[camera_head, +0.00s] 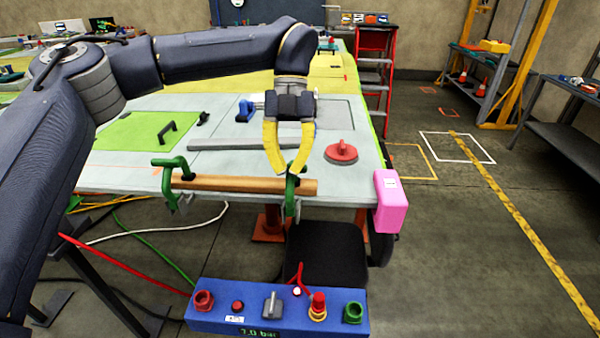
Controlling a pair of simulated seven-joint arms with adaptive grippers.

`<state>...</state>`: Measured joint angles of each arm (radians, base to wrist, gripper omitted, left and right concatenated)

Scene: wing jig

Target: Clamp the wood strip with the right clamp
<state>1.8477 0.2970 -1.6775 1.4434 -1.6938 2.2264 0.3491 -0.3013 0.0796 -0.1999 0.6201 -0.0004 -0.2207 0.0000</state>
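The wood strip (240,184) lies along the front edge of the light table. The green left clamp (170,177) sits at the strip's left part, its lower end hanging below the edge. The green right clamp (291,199) is at the strip's right part, also reaching below the edge. My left gripper (289,171) comes from above, its yellow fingers converging on the top of the right clamp, which shows between the tips. The fingertips partly hide the contact. Whether this clamp is tight on the strip cannot be told. My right gripper is not in view.
A red suction-cup handle (341,152) stands right of the gripper. A grey bar (257,144) lies behind the strip. A pink block (388,201) is at the table's right corner. A blue control box (277,309) and a black seat (326,254) are in front.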

